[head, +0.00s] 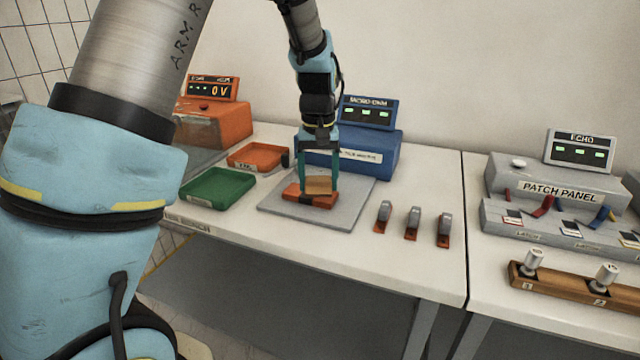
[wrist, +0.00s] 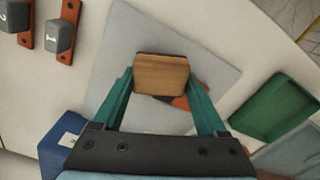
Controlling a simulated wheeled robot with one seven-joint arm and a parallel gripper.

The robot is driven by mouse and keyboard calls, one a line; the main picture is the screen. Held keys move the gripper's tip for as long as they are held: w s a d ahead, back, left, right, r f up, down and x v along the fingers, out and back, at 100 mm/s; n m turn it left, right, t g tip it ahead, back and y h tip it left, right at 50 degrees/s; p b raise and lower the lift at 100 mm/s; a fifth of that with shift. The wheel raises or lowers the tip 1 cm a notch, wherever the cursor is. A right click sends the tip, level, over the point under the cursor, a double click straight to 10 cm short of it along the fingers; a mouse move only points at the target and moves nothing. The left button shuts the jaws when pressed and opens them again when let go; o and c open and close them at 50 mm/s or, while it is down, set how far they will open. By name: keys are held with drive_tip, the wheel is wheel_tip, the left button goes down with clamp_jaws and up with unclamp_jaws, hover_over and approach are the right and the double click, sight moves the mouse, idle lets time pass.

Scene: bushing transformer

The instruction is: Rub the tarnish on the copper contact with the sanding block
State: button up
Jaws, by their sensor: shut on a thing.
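My gripper (head: 318,172) is shut on the sanding block (head: 319,186), a tan, wood-coloured block. In the wrist view the block (wrist: 160,75) sits between the two green fingers of my gripper (wrist: 160,83). The block is over an orange-red copper contact (head: 309,197) on the grey mat (head: 345,211). In the wrist view most of the contact (wrist: 183,103) is hidden behind the block and a finger. I cannot tell whether the block touches the contact. The tarnish cannot be made out.
A green tray (head: 218,188) and an orange tray (head: 258,156) lie left of the mat. A blue meter (head: 379,149) stands behind it. Three grey-and-orange pieces, one of them here (head: 413,224), stand to the right. The patch panel (head: 560,184) is further right.

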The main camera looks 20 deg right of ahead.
drive_tip(key=shift+r+p, duration=1.95)
drive_tip(key=shift+r, duration=0.75)
